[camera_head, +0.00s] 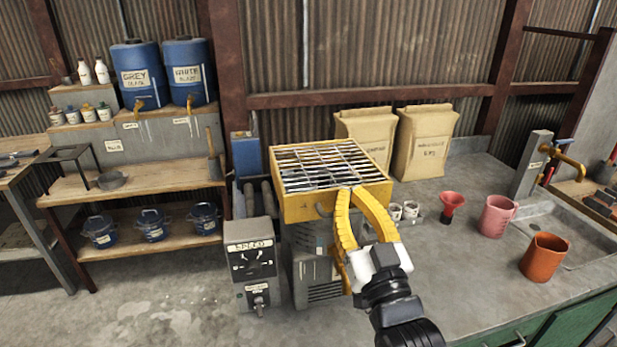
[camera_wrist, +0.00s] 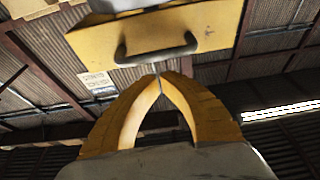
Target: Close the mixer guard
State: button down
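The mixer guard (camera_head: 325,165) is a yellow frame with a grey bar grille, above the grey mixer body (camera_head: 318,270). It looks roughly level in the head view; whether it rests fully on the body I cannot tell. In the wrist view, a yellow panel (camera_wrist: 90,42) with a dark curved handle (camera_wrist: 155,52) fills the top. My gripper (camera_head: 350,190) has yellow fingers and is at the guard's front right edge. In the wrist view, my gripper's fingertips (camera_wrist: 158,76) come together just below the handle, with nothing visible between them. Contact with the handle is unclear.
A grey control box (camera_head: 252,260) stands left of the mixer. Paper sacks (camera_head: 425,142), a red funnel (camera_head: 452,203), a pink jug (camera_head: 497,215) and an orange jug (camera_head: 543,256) stand on the right counter. A wooden shelf (camera_head: 140,178) with glaze barrels is at left.

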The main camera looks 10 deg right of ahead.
jog(key=shift+s+f+b, duration=0.3)
jog(key=shift+f+b, duration=0.45)
jog(key=shift+f, duration=0.05)
jog(key=shift+s+f+b, duration=0.3)
jog(key=shift+f+b, duration=0.45)
jog(key=shift+f, duration=0.05)
